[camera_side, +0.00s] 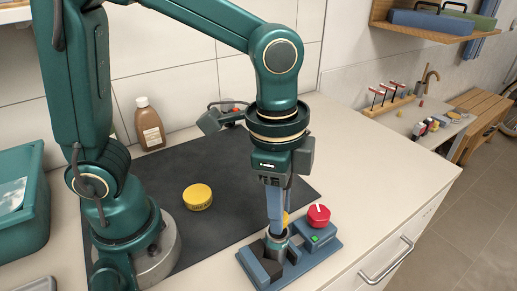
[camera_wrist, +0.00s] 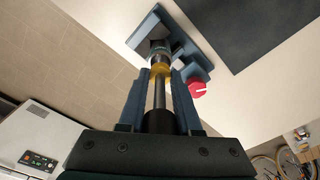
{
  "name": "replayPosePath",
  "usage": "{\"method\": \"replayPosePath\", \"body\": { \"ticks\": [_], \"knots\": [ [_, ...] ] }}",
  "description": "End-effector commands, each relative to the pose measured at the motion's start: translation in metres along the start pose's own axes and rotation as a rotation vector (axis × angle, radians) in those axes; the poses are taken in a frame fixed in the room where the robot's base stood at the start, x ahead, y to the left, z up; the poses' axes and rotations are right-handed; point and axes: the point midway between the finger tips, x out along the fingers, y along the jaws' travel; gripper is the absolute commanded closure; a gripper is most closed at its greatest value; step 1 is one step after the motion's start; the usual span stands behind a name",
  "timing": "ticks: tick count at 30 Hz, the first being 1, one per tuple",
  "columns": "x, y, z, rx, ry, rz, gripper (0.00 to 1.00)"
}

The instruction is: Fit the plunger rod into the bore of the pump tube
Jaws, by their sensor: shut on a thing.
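The plunger rod (camera_wrist: 160,95) is a dark grey shaft with a wide black end near my wrist and a yellow collar (camera_wrist: 161,69). My gripper (camera_wrist: 162,76) is shut on it at the collar, and a bit of yellow also shows beside the fingers in the side view (camera_side: 286,218). The rod points down, nearly upright. The grey pump tube (camera_wrist: 159,48) stands in the blue-grey fixture (camera_side: 313,258), directly below and in line with the rod. The rod's lower end is hidden by the collar and tube, so I cannot tell whether it is inside the bore.
A red knob (camera_side: 318,214) sits on the fixture's block, close to the right of my fingers. A yellow round tin (camera_side: 198,197) lies on the dark mat (camera_side: 165,222). A brown bottle (camera_side: 150,124) stands by the wall. The counter right of the fixture is clear.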

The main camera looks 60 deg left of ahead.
Motion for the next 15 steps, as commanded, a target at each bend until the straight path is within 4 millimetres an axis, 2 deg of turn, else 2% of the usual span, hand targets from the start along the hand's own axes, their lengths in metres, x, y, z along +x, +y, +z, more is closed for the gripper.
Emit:
{"method": "replayPosePath", "body": {
  "ticks": [15],
  "knots": [
    [0.0096, -0.0002, 0.0008, 0.000, 0.000, 0.000, 1.00]
  ]
}}
